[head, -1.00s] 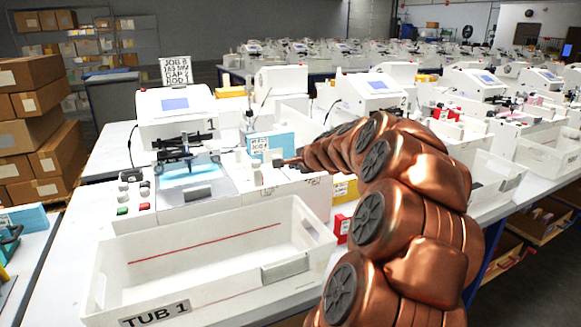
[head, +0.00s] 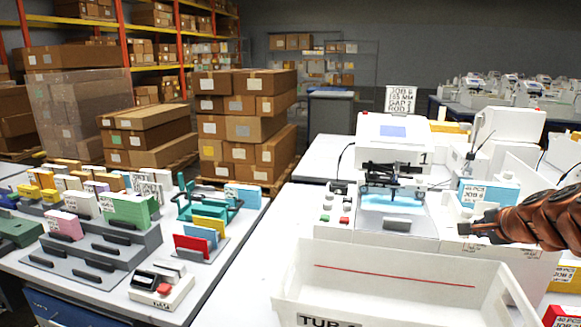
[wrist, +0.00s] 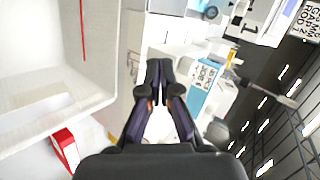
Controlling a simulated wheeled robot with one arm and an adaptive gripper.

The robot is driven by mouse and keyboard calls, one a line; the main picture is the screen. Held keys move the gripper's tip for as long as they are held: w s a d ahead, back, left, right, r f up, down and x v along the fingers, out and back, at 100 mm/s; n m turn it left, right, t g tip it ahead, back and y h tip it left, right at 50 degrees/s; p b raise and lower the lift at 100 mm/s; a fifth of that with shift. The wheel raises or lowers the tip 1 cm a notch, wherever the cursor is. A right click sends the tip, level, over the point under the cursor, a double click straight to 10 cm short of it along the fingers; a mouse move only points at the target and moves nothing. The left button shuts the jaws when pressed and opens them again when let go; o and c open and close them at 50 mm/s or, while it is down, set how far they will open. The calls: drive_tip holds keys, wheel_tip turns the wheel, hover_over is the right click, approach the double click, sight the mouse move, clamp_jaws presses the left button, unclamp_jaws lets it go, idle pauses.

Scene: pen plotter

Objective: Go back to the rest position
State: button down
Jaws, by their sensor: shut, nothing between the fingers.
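My gripper (head: 474,228) shows at the right of the head view, at the end of my copper arm. It points left, near the right side of the plotter station marked 1 (head: 394,140), and appears above the bench. In the wrist view its dark fingers (wrist: 160,72) meet at the tips, shut and empty. A white tub (head: 400,300) stands in front of the plotter; its label is partly cut off by the frame edge. The tub wall (wrist: 108,85) also shows at the left of the wrist view.
A blue labelled box (head: 480,193) stands beside the plotter, close to my gripper; it also shows in the wrist view (wrist: 203,88). A red box (head: 562,316) is at lower right. A left table (head: 222,270) holds colored card stacks and racks. Cartons (head: 240,130) stand behind.

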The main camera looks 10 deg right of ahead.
drive_tip(key=s+a+f+n+g+y+p, duration=0.1)
drive_tip(key=a+n+g+y+p, duration=0.35)
drive_tip(key=a, duration=1.25)
drive_tip(key=s+a+f+n+g, duration=0.25)
drive_tip(key=s+a+n, duration=0.5)
drive_tip(key=a, duration=0.45)
drive_tip(key=s+a+f+n+g+h+p, duration=0.1)
drive_tip(key=s+a+n+g, duration=0.1)
drive_tip(key=s, duration=0.9)
drive_tip(key=s+a+f+n+g+h+p, duration=0.1)
drive_tip(key=s+n, duration=0.4)
drive_tip(key=s, duration=0.6)
drive_tip(key=shift+s+a+f+g+p, duration=0.3)
drive_tip(key=shift+a+f+g+p, duration=0.15)
drive_tip(key=shift+a+g, duration=0.6)
drive_tip(key=shift+d+h, duration=0.25)
drive_tip(key=shift+d, duration=0.05)
